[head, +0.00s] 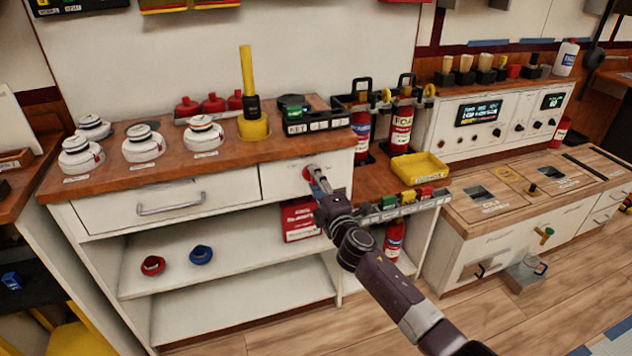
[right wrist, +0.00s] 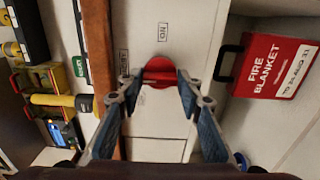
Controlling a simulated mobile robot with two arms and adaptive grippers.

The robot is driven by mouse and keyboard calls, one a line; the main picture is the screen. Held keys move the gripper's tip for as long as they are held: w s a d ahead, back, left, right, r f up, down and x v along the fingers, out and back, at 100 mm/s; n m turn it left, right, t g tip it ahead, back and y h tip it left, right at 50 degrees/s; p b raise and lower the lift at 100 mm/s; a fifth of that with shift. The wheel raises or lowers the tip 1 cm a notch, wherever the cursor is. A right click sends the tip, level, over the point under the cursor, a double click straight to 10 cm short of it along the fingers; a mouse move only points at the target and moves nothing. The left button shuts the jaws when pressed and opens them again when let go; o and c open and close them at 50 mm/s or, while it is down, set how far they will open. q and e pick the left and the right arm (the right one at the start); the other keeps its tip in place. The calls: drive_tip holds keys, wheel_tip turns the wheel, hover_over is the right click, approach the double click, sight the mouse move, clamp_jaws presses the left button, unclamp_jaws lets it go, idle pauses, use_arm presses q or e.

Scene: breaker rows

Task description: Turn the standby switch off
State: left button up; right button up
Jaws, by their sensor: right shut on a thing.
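The standby switch (head: 307,173) is a round red knob on the white panel at the right of the cabinet front, under the wooden top. In the right wrist view the red switch (right wrist: 158,64) has a raised bar lying across the picture. An "ON" label (right wrist: 163,34) is above it, and another label (right wrist: 124,63), partly hidden by a finger, is to its left. My right gripper (head: 317,176) is at the knob, and its fingertips (right wrist: 161,77) are closed on both sides of the bar. My left gripper is in neither view.
A red fire blanket box (right wrist: 273,68) hangs close beside the switch, below it in the head view. A drawer with a metal handle (head: 170,206) is to the left. Detectors (head: 143,145) and a yellow-topped torch (head: 249,90) stand on the top. A yellow tray (head: 419,167) is at the right.

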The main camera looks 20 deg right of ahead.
drive_tip(key=o, duration=1)
drive_tip(key=shift+o, duration=0.8)
drive_tip(key=s, duration=1.2)
drive_tip(key=shift+d, duration=0.2)
